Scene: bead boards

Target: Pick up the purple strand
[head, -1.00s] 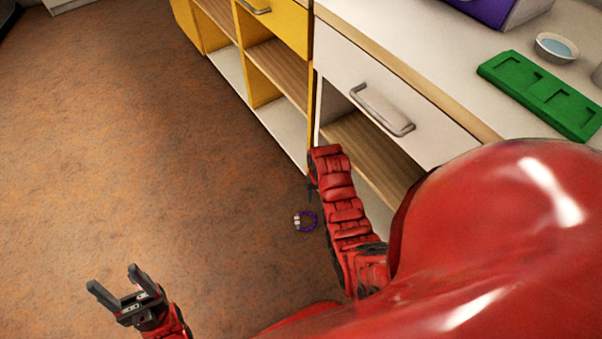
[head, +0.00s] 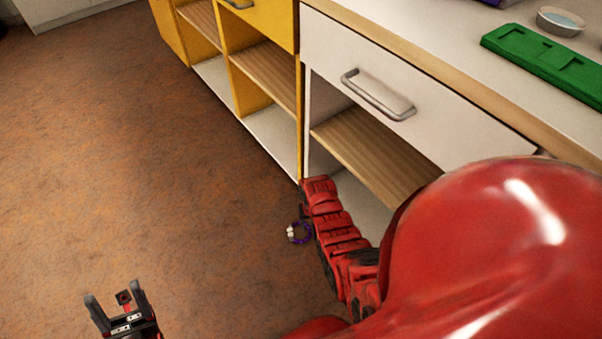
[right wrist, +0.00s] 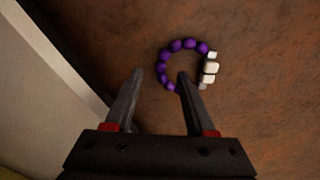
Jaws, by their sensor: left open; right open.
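The purple strand (head: 308,234) is a ring of purple beads with a few white ones, lying on the brown floor near the foot of the cabinet. In the right wrist view the strand (right wrist: 189,44) lies just beyond the fingertips. My right gripper (right wrist: 160,72) is open and empty above the floor; its right finger overlaps the strand's lower-left part in the picture. I cannot tell the height left between them. In the head view my right gripper is mostly hidden by its red arm. My left gripper (head: 113,291) is open and empty at the lower left, away from the strand.
A white cabinet with a drawer (head: 420,105) and open shelf stands close beside my right arm. Yellow shelving (head: 262,100) continues to its left. A green tray (head: 545,58) and a bowl (head: 560,22) are on the counter. The floor (head: 120,170) at left is clear.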

